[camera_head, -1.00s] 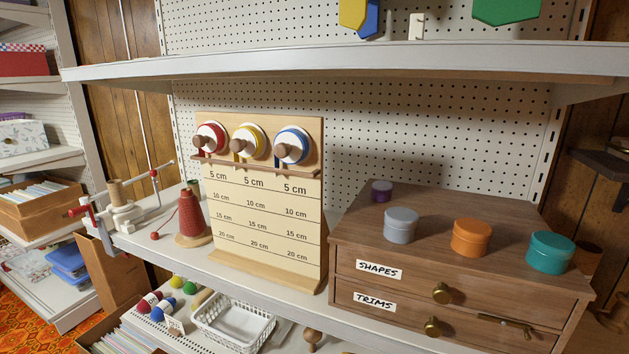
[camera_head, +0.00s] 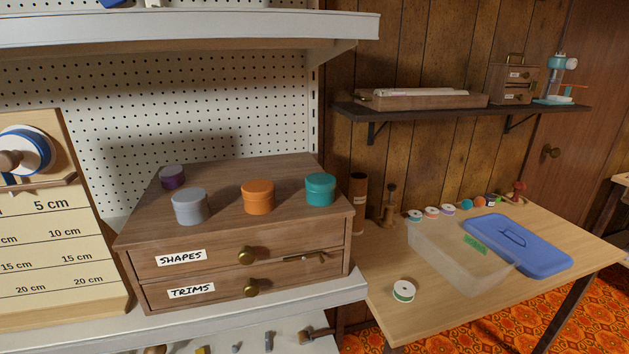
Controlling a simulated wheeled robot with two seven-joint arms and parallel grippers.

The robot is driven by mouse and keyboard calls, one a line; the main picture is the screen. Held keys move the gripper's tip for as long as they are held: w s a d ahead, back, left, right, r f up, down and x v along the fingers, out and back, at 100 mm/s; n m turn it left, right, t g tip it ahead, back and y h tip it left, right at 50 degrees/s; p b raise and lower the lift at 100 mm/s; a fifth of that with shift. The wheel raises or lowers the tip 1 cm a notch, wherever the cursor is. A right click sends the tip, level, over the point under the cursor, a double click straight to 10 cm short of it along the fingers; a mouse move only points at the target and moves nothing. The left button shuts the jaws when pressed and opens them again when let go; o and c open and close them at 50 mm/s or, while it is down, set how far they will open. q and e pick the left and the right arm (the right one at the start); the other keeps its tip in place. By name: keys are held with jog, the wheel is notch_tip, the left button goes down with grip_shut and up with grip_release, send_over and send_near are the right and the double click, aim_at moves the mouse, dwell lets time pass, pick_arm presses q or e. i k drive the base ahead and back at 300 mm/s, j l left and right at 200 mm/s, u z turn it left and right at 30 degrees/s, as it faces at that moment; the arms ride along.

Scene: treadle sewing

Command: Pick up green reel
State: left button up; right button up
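Neither of my grippers shows in the view.
The clear box (camera_head: 440,262) and blue lid (camera_head: 545,255) take up the table's middle. A wooden drawer cabinet (camera_head: 222,238) with round tins stands on the shelf at left. A dark wall shelf (camera_head: 460,112) hangs above the table.

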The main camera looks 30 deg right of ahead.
aim_at(404, 291)
jog(key=z, duration=1.65)
jog(key=i+l+u, duration=0.45)
jog(key=l+u, duration=0.25)
jog(key=l, duration=0.15)
jog(key=i+l+u, duration=0.1)
jog(key=l+u, duration=0.25)
jog(key=l, duration=0.15)
jog(key=l+u, duration=0.35)
jog(key=l, duration=0.2)
jog(key=l+u, duration=0.35)
jog(key=l, duration=0.25)
jog(key=i, duration=0.05)
